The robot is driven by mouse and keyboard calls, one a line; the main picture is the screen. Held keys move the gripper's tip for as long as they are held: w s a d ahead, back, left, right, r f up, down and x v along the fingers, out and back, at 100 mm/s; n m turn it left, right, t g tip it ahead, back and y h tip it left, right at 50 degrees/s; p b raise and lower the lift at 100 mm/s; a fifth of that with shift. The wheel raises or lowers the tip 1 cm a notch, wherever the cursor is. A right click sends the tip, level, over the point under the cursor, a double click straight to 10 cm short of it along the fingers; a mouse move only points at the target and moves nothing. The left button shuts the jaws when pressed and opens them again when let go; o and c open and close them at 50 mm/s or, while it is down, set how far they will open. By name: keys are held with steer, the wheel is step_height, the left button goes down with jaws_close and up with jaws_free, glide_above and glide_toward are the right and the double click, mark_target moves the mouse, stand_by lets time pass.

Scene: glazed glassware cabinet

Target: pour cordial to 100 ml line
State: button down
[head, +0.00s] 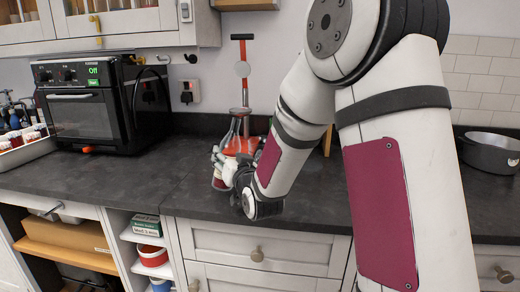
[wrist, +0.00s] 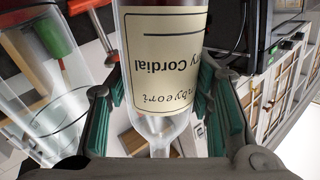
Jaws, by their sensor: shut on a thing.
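My gripper (wrist: 160,110) is shut on a glass bottle with a cream label reading "Cordial" (wrist: 165,60); the label appears upside down in the wrist view. Green-padded fingers lie on both sides of the bottle, and its clear narrower part points down in that view. In the head view my gripper (head: 232,170) is above the worktop, with dark red showing beside it. A clear glass vessel with dark lines (wrist: 45,120) is left of the bottle in the wrist view. I cannot read its lines or see a liquid level. A clear glass shape (head: 236,128) shows behind my gripper.
A black oven (head: 85,110) stands at the back left of the dark worktop (head: 120,175). A tray of small jars (head: 20,150) is at the far left. A grey pot (head: 490,150) is at the right.

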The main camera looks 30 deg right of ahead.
mark_target(228, 135)
steer(key=shift+w+n+b, duration=0.1)
steer(key=shift+n+b, duration=0.2)
steer(key=shift+n, duration=0.1)
steer(key=shift+d+r+n, duration=0.1)
steer(key=shift+r+n, duration=1)
steer(key=shift+r, duration=0.4)
steer(key=shift+r+p, duration=1.35)
steer(key=shift+r, duration=1.2)
